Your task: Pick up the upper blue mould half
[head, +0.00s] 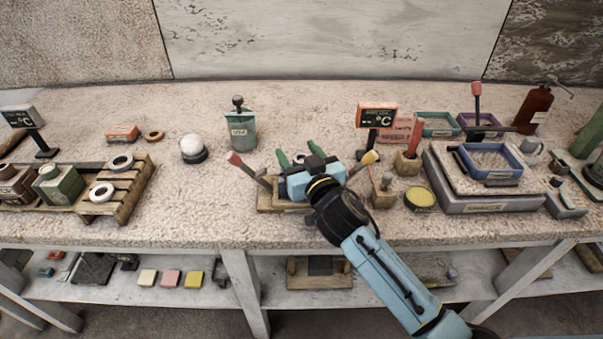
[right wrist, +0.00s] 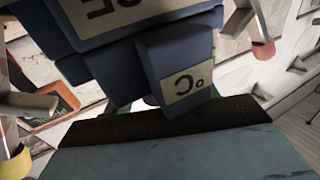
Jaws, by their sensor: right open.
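The blue mould (right wrist: 202,50) fills much of the right wrist view as dark blue stepped blocks with pale lettered labels. I cannot tell where its upper half meets the lower one. In the head view it is largely hidden by my right gripper (head: 316,163), which is directly over the wooden base (head: 268,206) at the table's middle. My right gripper is open, with the blue blocks just in front of it; contact cannot be told. My left gripper is not in view.
A temperature sign (head: 377,117) and a yellow-topped tin (head: 420,198) are right. The table's front left-centre is clear.

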